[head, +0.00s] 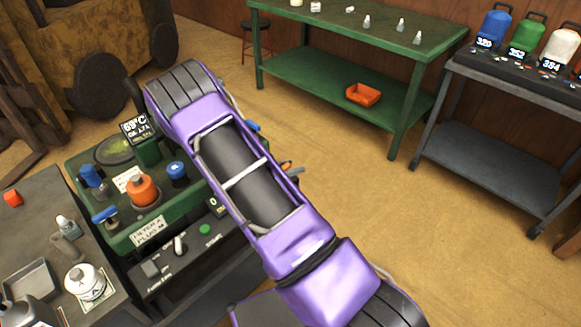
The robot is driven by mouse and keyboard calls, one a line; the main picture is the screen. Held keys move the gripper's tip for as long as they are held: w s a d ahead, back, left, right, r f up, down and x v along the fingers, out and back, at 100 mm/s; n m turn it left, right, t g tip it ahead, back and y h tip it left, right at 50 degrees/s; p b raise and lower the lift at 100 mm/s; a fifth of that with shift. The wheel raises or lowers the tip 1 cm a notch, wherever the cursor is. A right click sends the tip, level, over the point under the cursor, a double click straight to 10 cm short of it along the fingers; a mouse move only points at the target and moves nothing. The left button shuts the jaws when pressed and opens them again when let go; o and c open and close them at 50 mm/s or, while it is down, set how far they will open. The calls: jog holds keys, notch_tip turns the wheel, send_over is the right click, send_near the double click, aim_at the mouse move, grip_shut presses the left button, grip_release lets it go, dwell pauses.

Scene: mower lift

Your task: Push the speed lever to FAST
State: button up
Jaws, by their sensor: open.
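A green machine (115,235) stands at the left, with a dark control panel (168,282) along its front. The panel carries a small pale-tipped lever (179,244), a grey block (150,269) and a green button (204,229). The lettering is too small to read, so I cannot tell for sure which control is the speed lever or where FAST is. My purple arm crosses the middle of the view and covers the machine's right side and the panel's right end. My gripper does not show; it is out of view or hidden behind the arm.
Orange (142,190) and blue (177,170) knobs stand on the machine beside a display (137,127). A bench (30,245) with bottles is at lower left. A green table (345,75) and a grey cart (490,135) stand behind. The floor at right is clear.

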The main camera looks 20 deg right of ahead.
grip_shut()
jog(key=shift+s+f, duration=0.15)
jog(key=shift+s, duration=0.05)
dwell(1.1)
